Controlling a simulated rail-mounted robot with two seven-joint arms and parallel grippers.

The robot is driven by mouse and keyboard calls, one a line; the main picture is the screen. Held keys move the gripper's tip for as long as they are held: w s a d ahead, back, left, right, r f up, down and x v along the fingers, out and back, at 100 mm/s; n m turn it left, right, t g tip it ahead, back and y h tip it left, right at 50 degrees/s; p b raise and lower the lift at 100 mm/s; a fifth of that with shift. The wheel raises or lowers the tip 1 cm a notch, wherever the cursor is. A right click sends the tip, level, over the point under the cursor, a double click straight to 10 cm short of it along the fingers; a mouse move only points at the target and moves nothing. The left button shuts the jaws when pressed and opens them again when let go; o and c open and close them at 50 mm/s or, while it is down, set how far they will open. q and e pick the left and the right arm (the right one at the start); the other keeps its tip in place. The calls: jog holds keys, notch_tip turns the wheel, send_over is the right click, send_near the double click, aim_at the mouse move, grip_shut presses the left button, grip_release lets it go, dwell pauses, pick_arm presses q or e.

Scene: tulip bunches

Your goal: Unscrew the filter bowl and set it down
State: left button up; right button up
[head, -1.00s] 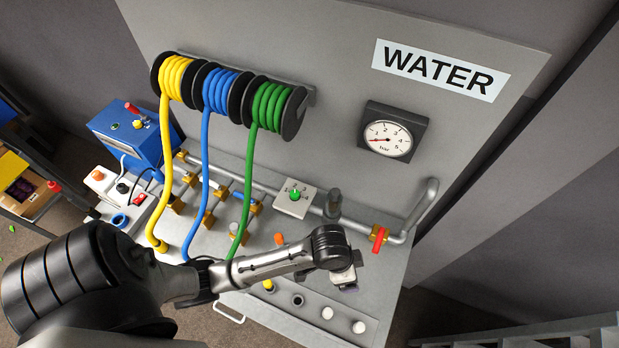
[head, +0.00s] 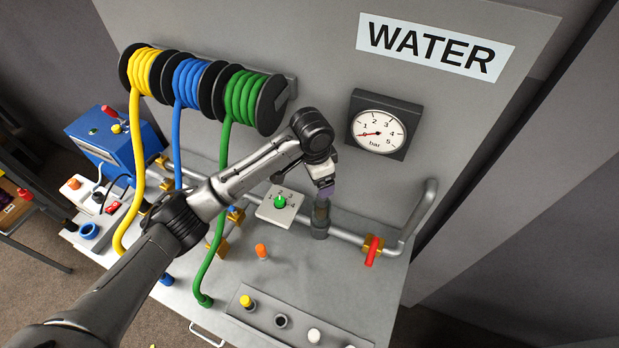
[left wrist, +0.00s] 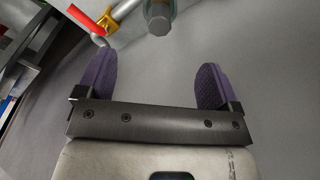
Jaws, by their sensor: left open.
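The filter bowl (head: 320,214) is a dark, partly see-through cylinder upright at the pipe, between the numbered dial and the red-handled valve. In the left wrist view the filter (left wrist: 158,18) shows at the top edge, its grey hexagonal end facing the camera. My left gripper (head: 326,190) is just above and close to the filter in the head view, and partly hides it. In the left wrist view its purple fingers (left wrist: 157,65) are wide apart with nothing between them. The filter is beyond the fingertips there. My right gripper is not in view.
A red-handled valve (head: 372,251) is right of the filter, and a dial plate (head: 280,205) with a green knob is left. A pressure gauge (head: 383,128) hangs on the panel above. A green hose (head: 213,230) runs down beside my arm. The bench front holds a socket strip (head: 281,320).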

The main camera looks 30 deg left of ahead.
aim_at(322, 202)
pick_arm(q)
jog(key=f, duration=0.9)
jog(key=w+d+f, duration=0.1)
jog(key=f, duration=0.3)
jog(key=shift+d+f, duration=0.1)
jog(key=shift+f, duration=0.05)
jog(key=shift+c, duration=0.3)
jog(key=c, duration=1)
jog(key=shift+n+p, duration=0.3)
jog(key=shift+p, duration=0.4)
jog(key=shift+r+n+p, duration=0.2)
jog(key=shift+n+p, duration=1.4)
jog(key=shift+p, duration=0.3)
jog(key=shift+f+n+y+p, duration=0.1)
jog(key=shift+n+y+p, duration=0.2)
jog(key=shift+n+p, duration=0.25)
